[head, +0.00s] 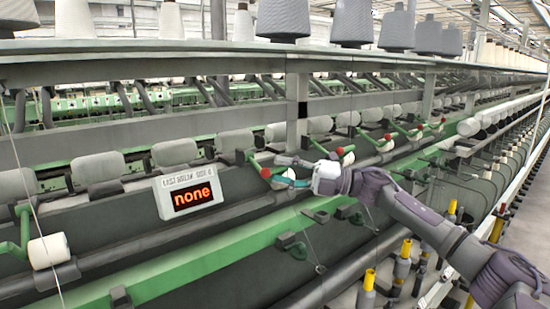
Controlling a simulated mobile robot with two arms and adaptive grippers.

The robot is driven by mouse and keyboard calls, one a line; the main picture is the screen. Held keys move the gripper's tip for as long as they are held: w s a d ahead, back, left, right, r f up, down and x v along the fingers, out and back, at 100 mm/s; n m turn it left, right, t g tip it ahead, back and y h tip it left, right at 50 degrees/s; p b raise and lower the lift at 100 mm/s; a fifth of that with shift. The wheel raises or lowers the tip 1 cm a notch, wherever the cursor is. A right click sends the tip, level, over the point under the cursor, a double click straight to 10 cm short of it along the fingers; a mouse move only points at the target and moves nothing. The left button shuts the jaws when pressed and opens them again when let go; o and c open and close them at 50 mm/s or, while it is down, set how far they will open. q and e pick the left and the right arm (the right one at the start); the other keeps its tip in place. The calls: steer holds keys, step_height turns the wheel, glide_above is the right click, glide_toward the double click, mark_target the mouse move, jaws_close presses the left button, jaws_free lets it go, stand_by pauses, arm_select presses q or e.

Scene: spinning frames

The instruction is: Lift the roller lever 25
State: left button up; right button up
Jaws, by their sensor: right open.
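Several green roller levers with red knobs line the spinning frame. The nearest, a green lever (254,161) with a red knob, is at my right gripper (280,171). No number is legible on it, so I cannot tell if it is lever 25. The right gripper is open, its fingers reaching left towards the red knob; I cannot tell if they touch it. A pale roller beneath is partly hidden by the fingers. Another lever (324,149) with a red knob stands just beyond my wrist. My left gripper is not in view.
A white display (188,190) left of the lever reads "none" in red. A green rail (220,258) runs below, with yellow-topped spindles (369,280) in front. Yarn cones (283,18) stand on the shelf above. Grey floor (535,215) is free at right.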

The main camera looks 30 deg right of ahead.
steer(key=shift+x, duration=0.85)
steer(key=shift+w+a+p, duration=0.1)
steer(key=shift+a+p, duration=0.05)
steer(key=shift+p, duration=0.15)
jaws_close()
